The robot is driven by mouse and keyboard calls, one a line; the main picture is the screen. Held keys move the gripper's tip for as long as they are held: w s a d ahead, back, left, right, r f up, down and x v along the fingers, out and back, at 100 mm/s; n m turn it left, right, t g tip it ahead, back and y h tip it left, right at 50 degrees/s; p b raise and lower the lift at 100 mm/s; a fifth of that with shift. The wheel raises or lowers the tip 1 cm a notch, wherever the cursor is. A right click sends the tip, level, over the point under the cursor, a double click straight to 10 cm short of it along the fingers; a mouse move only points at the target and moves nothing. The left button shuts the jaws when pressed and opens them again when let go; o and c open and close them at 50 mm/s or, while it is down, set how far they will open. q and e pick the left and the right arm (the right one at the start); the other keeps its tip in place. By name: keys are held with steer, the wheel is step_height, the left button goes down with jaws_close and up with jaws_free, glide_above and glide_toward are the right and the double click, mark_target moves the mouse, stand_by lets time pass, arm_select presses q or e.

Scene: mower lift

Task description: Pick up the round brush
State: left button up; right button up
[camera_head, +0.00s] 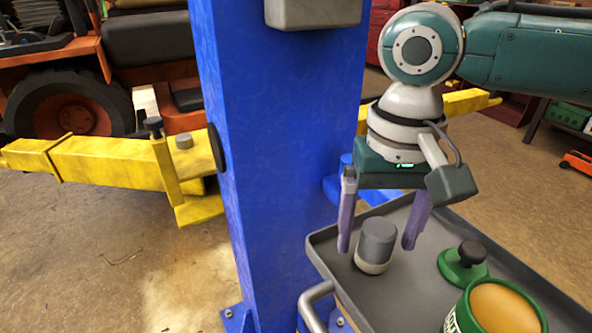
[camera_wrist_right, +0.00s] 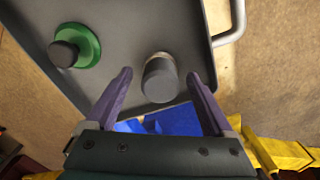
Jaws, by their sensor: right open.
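A short grey cylinder with a pale lower band (camera_head: 377,242), which I take to be the round brush, stands upright on the grey tray (camera_head: 322,258). In the right wrist view it (camera_wrist_right: 160,80) lies between and slightly beyond the fingertips. My right gripper (camera_head: 376,246) points down over the tray, with its purple fingers open on either side of the cylinder. Gaps show between the cylinder and both fingers; the gripper (camera_wrist_right: 159,75) holds nothing. My left gripper is not in view.
A green disc with a dark knob (camera_head: 463,264) and a green can with an orange top (camera_head: 497,309) stand to the right on the tray. A blue lift column (camera_head: 265,160) rises just left of the tray. A yellow lift arm (camera_head: 110,163) extends left.

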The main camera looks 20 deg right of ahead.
mark_target(380, 226)
jaws_close()
stand_by(0.6)
steer(key=shift+r, duration=0.1)
step_height(380, 226, up, 20)
steer(key=p, duration=0.3)
steer(key=c, duration=0.7)
jaws_free()
steer(key=c, duration=0.6)
